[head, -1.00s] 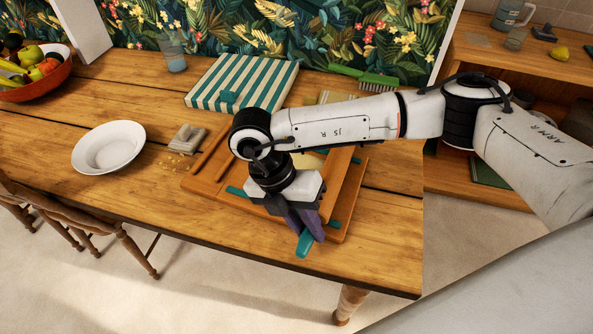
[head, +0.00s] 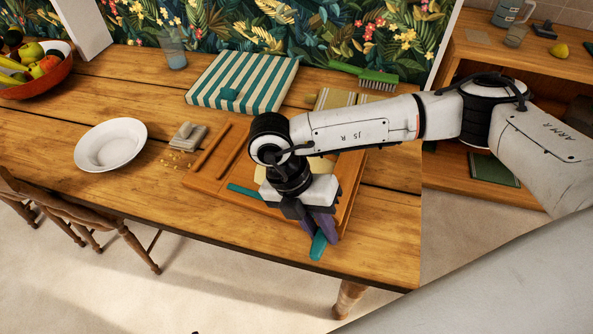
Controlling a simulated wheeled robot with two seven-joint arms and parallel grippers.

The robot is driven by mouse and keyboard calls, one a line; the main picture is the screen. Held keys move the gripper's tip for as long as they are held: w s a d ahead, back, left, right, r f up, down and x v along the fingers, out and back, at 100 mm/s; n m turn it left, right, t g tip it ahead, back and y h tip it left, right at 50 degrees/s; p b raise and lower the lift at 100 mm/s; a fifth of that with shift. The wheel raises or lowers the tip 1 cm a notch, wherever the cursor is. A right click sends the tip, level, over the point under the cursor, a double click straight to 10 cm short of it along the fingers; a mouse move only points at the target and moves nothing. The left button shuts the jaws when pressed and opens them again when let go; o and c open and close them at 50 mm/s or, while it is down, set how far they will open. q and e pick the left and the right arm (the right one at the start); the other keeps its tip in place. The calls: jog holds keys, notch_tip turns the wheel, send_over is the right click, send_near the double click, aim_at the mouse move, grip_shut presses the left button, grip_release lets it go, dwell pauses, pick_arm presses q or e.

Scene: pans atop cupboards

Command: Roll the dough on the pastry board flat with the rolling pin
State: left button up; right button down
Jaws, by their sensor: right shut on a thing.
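The wooden pastry board (head: 208,176) lies near the table's front edge, largely covered by my right arm. My right gripper (head: 318,228) points down over the board's front part and is shut on the rolling pin (head: 318,246). My left gripper is not in view.
The table's left front is clear.

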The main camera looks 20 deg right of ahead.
jog(key=shift+r+p, duration=1.65)
jog(key=shift+r, duration=0.55)
jog(key=shift+r+p, duration=0.4)
jog(key=shift+r, duration=0.4)
jog(key=shift+w, duration=0.1)
